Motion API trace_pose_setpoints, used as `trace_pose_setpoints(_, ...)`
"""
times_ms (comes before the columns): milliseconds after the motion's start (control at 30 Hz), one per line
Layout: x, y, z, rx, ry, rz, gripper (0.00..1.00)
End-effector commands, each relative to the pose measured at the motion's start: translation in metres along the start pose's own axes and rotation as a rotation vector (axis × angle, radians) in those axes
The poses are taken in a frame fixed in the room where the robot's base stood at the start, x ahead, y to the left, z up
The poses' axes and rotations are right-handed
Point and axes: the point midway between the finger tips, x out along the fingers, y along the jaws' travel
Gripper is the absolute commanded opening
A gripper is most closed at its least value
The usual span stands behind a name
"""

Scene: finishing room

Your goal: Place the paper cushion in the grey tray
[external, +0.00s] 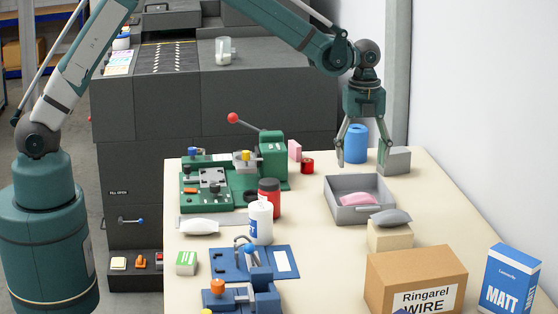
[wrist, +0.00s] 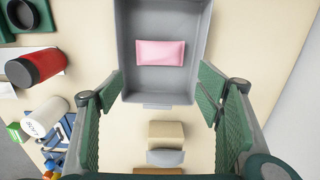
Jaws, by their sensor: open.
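The grey tray (external: 331,205) stands open on the table, and the wrist view shows it ahead of my fingers (wrist: 128,80). A pink cushion (external: 358,199) lies flat inside it, also seen in the wrist view (wrist: 160,52). A white pillow-shaped packet (external: 199,226) lies on the left of the table. A grey pillow-shaped packet (external: 390,217) rests at a beige block (external: 389,238). I cannot tell by material which is the paper cushion. My gripper (external: 360,158) is open and empty, above the table beyond the tray; its fingers (wrist: 160,95) are spread wide.
A blue cylinder (external: 355,143) and a grey block (external: 396,160) stand near my gripper. A cardboard box (external: 415,275) and a blue box (external: 511,280) stand at the front right. Green fixtures (external: 272,155), a red jar (external: 269,194) and a white bottle (external: 261,223) stand left.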

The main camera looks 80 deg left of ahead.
Motion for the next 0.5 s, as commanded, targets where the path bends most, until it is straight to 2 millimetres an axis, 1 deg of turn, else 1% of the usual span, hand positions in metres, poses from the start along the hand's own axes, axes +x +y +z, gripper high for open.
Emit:
trace_pose_setpoints(267, -0.003, 0.002, -0.001, -0.008, 0.0, -0.003, 0.65)
trace_pose_setpoints(367, -0.01, 0.006, -0.002, -0.023, -0.001, -0.01, 0.65)
trace_pose_setpoints(500, -0.028, 0.017, -0.005, -0.066, -0.001, -0.026, 0.65)
